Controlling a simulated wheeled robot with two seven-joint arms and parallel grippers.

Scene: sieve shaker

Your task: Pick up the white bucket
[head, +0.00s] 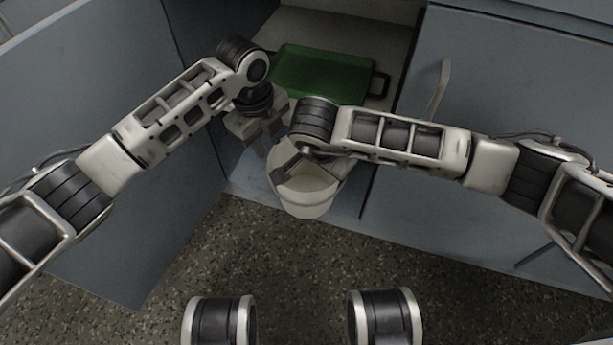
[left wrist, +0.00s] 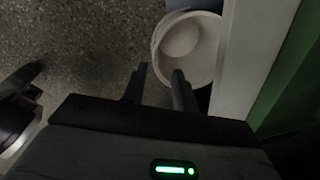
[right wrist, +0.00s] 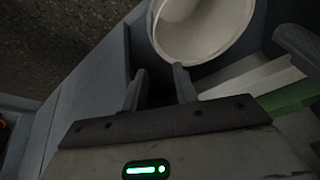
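The white bucket (head: 304,204) is upright and open-topped, at the front of the open cabinet. Its upper part is partly hidden by my right gripper. My left gripper (head: 262,142) is at the bucket's upper left, pointing down, with its fingers apart and empty. In the left wrist view the bucket (left wrist: 205,70) is just beyond the fingertips, one finger overlapping its opening. My right gripper (head: 284,164) is over the bucket's rim at its upper left. In the right wrist view its fingers are apart, and the bucket (right wrist: 205,50) is close beyond them. I cannot tell if either gripper touches it.
A green case (head: 325,72) with a dark handle lies behind the bucket inside the cabinet. The cabinet's door (head: 110,120) stands open at the left. A closed grey panel (head: 500,85) with a handle is at the right. The speckled floor (head: 300,260) in front is clear.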

